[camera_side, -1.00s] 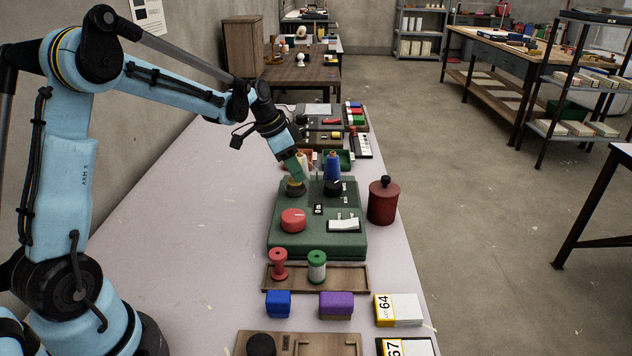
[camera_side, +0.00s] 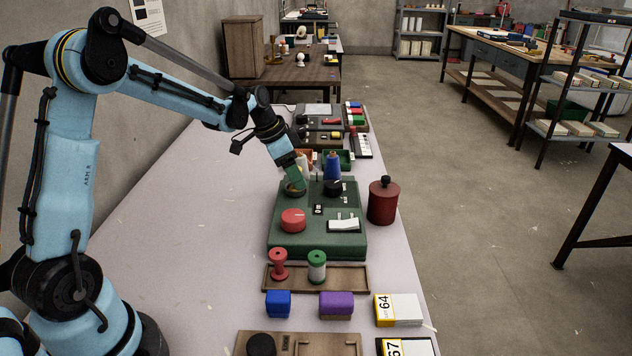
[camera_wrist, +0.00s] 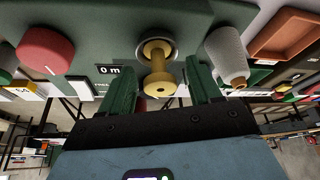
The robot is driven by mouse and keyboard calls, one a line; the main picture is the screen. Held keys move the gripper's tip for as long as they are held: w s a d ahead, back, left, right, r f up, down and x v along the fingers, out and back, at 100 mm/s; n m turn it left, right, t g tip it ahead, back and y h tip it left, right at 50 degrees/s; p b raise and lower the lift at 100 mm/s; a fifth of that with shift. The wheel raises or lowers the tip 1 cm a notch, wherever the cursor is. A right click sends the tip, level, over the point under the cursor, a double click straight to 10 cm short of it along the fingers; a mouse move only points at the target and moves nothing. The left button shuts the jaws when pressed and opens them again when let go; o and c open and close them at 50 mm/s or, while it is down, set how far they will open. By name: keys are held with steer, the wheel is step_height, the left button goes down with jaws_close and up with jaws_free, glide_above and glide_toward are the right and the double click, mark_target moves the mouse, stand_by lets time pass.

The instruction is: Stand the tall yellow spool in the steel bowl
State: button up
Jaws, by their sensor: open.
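The yellow spool (camera_wrist: 157,70) stands in the steel bowl (camera_wrist: 170,45) on the green box, its lower end inside the bowl's rim. My gripper (camera_wrist: 160,88) is open, one green finger on each side of the spool, with a gap showing on both sides in the wrist view. In the side view my gripper (camera_side: 295,184) points down at the box's far left corner. The bowl (camera_side: 292,193) partly shows beneath the fingers there, and they hide most of the spool.
The green box (camera_side: 285,245) carries a red knob (camera_side: 293,220), a black knob (camera_side: 333,187) and a white switch panel (camera_side: 343,225). A dark red canister (camera_side: 382,204) is right. The table's left side is clear.

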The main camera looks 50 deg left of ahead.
steer(key=v, duration=1.1)
steer(key=s+d+f+n+t+y, duration=0.1)
steer(key=s+d+f+n, duration=0.1)
steer(key=s+d, duration=0.5)
steer(key=s+d+f+n+t+y, duration=0.1)
steer(key=s+d+n+t, duration=0.1)
steer(key=s+d, duration=0.5)
steer(key=shift+s+d+f+n, duration=0.25)
steer(key=shift+d+f+n, duration=0.15)
steer(key=shift+n, duration=0.3)
